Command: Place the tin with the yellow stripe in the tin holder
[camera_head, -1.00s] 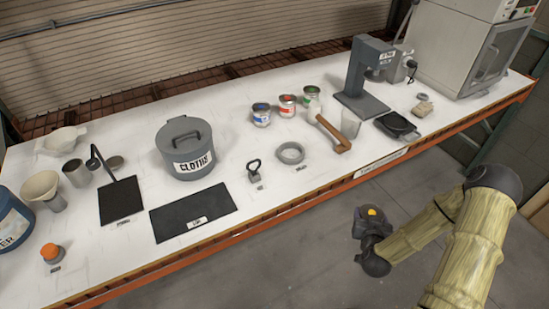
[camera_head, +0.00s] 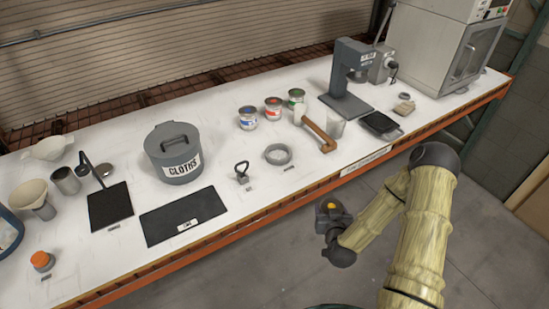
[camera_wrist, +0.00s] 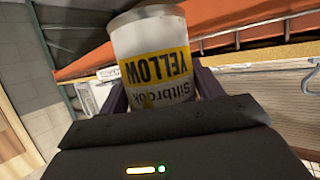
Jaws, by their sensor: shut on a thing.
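The tin with the yellow stripe (camera_wrist: 155,62) fills the middle of the wrist view, its YELLOW lettering upside down. My gripper (camera_wrist: 160,88) is shut on it, with dark fingers on both sides. In the head view my gripper (camera_head: 333,222) is in front of the bench's front edge, over the floor. A yellow spot at its top appears to be the held tin's contents (camera_head: 331,205). A grey open ring (camera_head: 278,154) lies on the bench near the front edge; it may be the tin holder, but its label is too small to read.
Blue (camera_head: 248,118), red (camera_head: 273,108) and green (camera_head: 296,97) tins stand behind the ring. A wooden-handled tool (camera_head: 319,135) lies to its right, and a small handled weight (camera_head: 242,172) stands to its left. The CLOTHS bin (camera_head: 173,152) is farther left.

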